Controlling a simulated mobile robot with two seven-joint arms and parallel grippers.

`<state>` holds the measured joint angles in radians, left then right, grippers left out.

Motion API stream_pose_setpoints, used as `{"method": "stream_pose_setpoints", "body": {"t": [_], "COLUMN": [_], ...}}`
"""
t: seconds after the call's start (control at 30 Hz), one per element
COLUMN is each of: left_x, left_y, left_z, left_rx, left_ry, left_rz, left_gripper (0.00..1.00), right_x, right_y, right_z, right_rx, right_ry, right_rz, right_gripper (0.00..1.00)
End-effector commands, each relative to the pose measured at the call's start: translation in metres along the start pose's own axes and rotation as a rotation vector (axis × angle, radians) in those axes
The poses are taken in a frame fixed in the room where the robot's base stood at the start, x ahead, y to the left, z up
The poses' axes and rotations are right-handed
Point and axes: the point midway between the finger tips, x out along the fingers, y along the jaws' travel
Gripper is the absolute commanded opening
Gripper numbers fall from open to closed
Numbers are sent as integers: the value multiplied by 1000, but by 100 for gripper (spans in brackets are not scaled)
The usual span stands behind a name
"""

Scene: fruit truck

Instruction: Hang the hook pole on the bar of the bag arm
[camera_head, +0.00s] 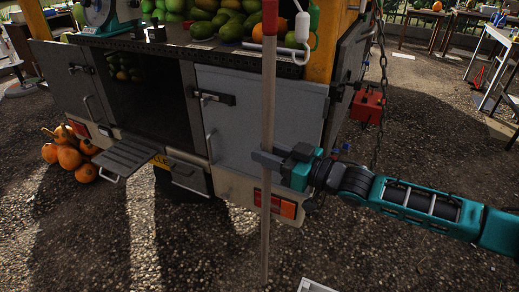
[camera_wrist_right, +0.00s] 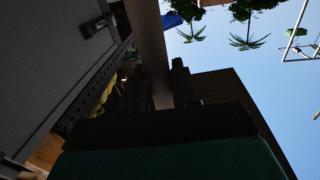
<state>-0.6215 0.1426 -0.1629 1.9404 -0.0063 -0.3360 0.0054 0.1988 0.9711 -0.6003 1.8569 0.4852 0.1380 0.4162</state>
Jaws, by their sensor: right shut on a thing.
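The hook pole (camera_head: 267,105) is a long, thin, light wooden pole with a red band near the top of the head view. It stands nearly upright in front of the truck's rear. Its upper end is out of frame, so its hook is not seen. Its lower end is close to the ground. My right gripper (camera_head: 266,159) is shut around the pole below its middle. The right wrist view shows the pole (camera_wrist_right: 149,45) rising between the fingers (camera_wrist_right: 163,88). I cannot make out the bag arm or its bar. My left gripper is not in view.
The truck's grey door (camera_head: 250,115) is close behind the pole, below a shelf of green fruit (camera_head: 225,18). A white-and-green hanging item (camera_head: 302,27) is beside the pole's top. A red box (camera_head: 367,105) and chain are to the right. Pumpkins (camera_head: 70,157) lie left.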

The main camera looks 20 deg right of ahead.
Motion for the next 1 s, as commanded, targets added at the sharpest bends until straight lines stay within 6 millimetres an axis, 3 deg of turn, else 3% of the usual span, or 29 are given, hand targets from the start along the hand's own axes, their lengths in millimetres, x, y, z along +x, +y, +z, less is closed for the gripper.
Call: {"method": "stream_pose_setpoints", "body": {"t": [0.43,0.7,1.0], "left_x": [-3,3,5], "left_y": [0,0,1], "left_z": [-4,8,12], "left_rx": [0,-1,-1], "left_ry": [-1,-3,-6], "left_rz": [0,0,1], "left_gripper": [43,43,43], "right_x": [-31,-32,-33], "right_y": [4,5,5], "right_z": [-1,18,24], "right_rx": [-2,-3,-2], "right_ry": [0,4,3], "right_rz": [-2,-2,-1], "right_gripper": [1,1,1]}}
